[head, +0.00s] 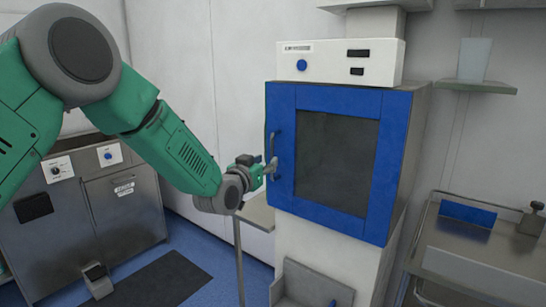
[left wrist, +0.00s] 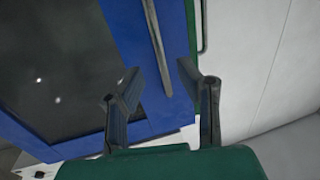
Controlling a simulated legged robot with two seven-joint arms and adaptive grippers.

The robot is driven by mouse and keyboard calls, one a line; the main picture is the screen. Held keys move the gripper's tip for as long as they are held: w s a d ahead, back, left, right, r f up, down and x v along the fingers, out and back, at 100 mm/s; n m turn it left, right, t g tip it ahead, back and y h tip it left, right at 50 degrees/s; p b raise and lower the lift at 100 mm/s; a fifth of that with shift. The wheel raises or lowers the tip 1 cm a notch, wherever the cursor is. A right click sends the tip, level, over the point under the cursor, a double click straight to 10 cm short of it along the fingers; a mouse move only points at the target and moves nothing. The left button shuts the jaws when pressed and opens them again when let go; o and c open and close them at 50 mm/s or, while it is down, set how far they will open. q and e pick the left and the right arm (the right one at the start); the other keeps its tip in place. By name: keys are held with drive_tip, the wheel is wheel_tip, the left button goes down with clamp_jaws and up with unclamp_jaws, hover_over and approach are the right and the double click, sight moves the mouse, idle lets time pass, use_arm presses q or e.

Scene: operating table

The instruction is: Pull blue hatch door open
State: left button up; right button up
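The blue hatch door (head: 345,215) has a dark window and appears shut on its cabinet. A slim upright handle (head: 273,150) is on the door's left edge. My left gripper (head: 270,167) is at the handle's lower part. In the left wrist view the gripper (left wrist: 160,75) has its two fingers apart. The bar of the handle (left wrist: 157,45) runs into the gap between them, with space visible on both sides. Contact cannot be told. The blue door frame (left wrist: 125,35) shows behind the fingers. My right gripper is not in view.
A white control box (head: 340,62) sits on top of the cabinet. A metal cart (head: 470,265) stands at the right, and a small shelf (head: 478,87) with a cup is above it. Steel units (head: 125,215) stand at the left. A small ledge (head: 257,212) is below the gripper.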

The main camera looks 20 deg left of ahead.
sight(272, 156)
use_arm(q)
drive_tip(key=w, duration=0.3)
drive_tip(key=shift+w+d, duration=0.35)
drive_tip(key=shift+w, duration=0.05)
drive_tip(key=shift+w+a, duration=0.15)
drive_tip(key=shift+w, duration=0.4)
clamp_jaws()
